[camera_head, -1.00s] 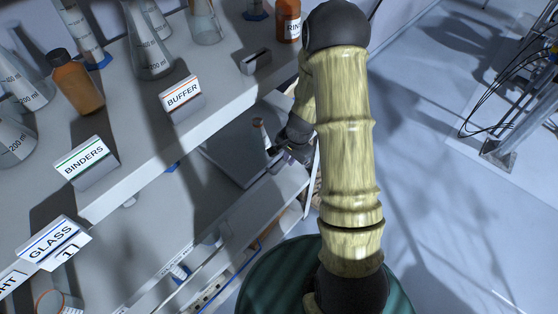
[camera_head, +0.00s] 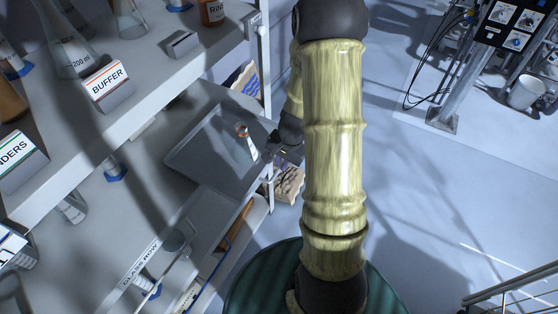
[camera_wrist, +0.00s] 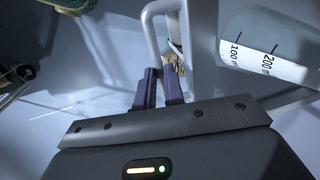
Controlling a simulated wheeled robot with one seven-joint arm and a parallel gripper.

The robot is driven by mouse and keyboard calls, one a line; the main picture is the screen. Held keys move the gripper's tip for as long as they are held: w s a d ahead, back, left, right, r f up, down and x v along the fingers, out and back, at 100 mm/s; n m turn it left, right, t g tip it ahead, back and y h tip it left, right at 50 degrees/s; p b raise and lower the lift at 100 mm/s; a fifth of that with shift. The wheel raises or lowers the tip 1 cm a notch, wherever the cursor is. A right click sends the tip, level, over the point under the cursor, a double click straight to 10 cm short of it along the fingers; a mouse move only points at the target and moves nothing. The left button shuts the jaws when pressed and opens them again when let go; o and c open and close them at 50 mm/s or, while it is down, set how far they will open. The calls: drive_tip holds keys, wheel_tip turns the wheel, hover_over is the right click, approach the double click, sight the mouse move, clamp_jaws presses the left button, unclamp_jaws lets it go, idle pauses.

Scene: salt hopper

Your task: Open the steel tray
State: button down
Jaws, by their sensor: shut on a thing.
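The steel tray (camera_head: 207,152) is a flat grey tray with a raised rim, below the upper shelf in the head view. Much of its surface shows. A small vessel with an orange end (camera_head: 247,142) is on it. My gripper (camera_head: 271,150) is at the tray's right edge. In the wrist view, my purple fingers (camera_wrist: 160,87) are closed together at the lower end of a pale looped handle (camera_wrist: 152,30). The exact grip on the handle is partly hidden by the fingers. A marked cylinder (camera_wrist: 270,52) is close to their right.
The upper shelf (camera_head: 150,85) carries glassware and a BUFFER sign (camera_head: 107,86). A lower shelf with a GLASS ROW label (camera_head: 140,262) is at the lower left. A shelf post (camera_head: 263,70) stands near the gripper. The floor (camera_head: 440,190) to the right is mostly clear.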

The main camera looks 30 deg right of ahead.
drive_tip(key=shift+s+d, duration=0.1)
drive_tip(key=shift+d, duration=0.1)
drive_tip(key=c, duration=1.5)
unclamp_jaws()
wheel_tip(320, 180, up, 17)
drive_tip(key=s+d+p, duration=0.1)
drive_tip(key=s, duration=0.1)
drive_tip(key=shift+s+d, duration=0.35)
